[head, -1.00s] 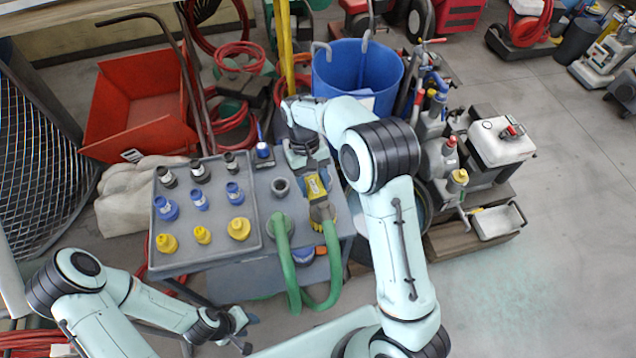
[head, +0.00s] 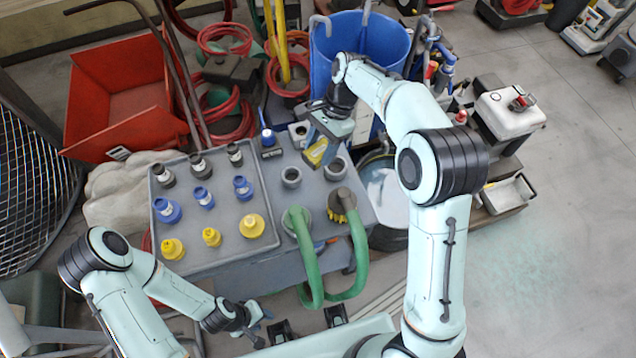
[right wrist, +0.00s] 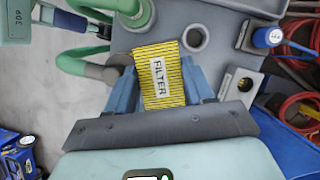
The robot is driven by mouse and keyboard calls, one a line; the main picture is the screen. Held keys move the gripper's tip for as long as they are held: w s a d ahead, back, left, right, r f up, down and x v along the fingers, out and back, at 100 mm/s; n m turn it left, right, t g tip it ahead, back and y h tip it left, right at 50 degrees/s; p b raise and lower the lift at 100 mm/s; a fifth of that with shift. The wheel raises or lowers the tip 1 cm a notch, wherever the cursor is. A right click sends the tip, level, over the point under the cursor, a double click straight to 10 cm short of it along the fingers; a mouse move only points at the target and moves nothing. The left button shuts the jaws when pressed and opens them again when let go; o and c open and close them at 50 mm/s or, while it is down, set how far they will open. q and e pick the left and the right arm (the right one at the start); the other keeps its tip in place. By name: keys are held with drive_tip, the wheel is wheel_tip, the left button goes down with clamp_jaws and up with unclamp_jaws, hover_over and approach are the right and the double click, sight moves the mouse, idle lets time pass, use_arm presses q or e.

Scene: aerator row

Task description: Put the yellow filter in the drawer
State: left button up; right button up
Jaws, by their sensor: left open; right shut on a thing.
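The yellow filter (right wrist: 158,76) is a pleated yellow block with a white FILTER label. It also shows partly in the head view (head: 316,153), above the grey cart top (head: 286,215). My right gripper (right wrist: 165,88) is shut on it, one blue-grey finger on each side. In the head view my right gripper (head: 322,145) is at the cart's far right part. My left gripper (head: 264,322) is open and empty, low in front of the cart. I cannot clearly make out the drawer; the cart's front is partly hidden by green hoses.
A tray (head: 156,235) on the cart's left holds black, blue and yellow fittings. Green hoses (head: 360,255) loop over the cart's front edge. Grey round sockets (head: 291,177) stand on the cart top. A blue bin (head: 345,45) stands behind.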

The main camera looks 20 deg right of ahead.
sight(316, 192)
use_arm(q)
drive_tip(key=shift+s+f+b, duration=0.3)
drive_tip(key=shift+f+b, duration=0.1)
drive_tip(key=shift+f, duration=0.15)
drive_tip(key=shift+s+f+b, duration=0.25)
drive_tip(key=shift+f+b, duration=0.15)
drive_tip(key=shift+f, duration=0.1)
use_arm(e)
wheel_tip(316, 192, down, 18)
drive_tip(key=shift+r, duration=0.25)
drive_tip(key=shift+f, duration=0.2)
drive_tip(key=o, duration=1)
